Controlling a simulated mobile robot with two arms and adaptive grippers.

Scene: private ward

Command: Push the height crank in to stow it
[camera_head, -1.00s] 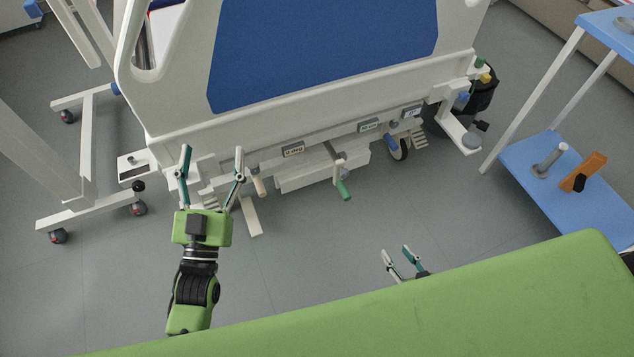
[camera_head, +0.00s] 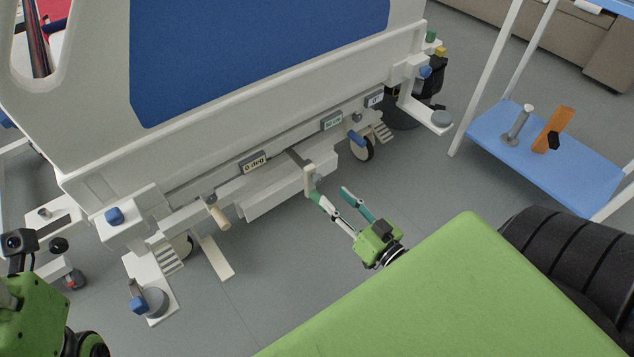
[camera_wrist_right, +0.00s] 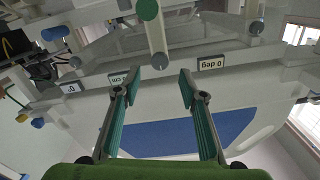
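The height crank (camera_head: 310,178) sticks out from the bed's end, below the "cm" label (camera_head: 331,121); its green grip (camera_head: 317,199) hangs at its outer end. In the right wrist view the crank arm (camera_wrist_right: 157,40) shows in the gap between my fingers, beyond their tips. My right gripper (camera_head: 337,199) is open and empty, its fingers pointing at the crank. In the head view one finger overlaps the grip's end; I cannot tell whether they touch. Of my left gripper, only the green and black body (camera_head: 35,310) shows at the lower left edge; its fingers are hidden.
A beige-handled crank (camera_head: 218,216) is left of the height crank, by the "0 deg" label (camera_head: 253,163). A blue-handled crank (camera_head: 357,138) is to its right. A blue-shelved trolley (camera_head: 560,170) stands at the right.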

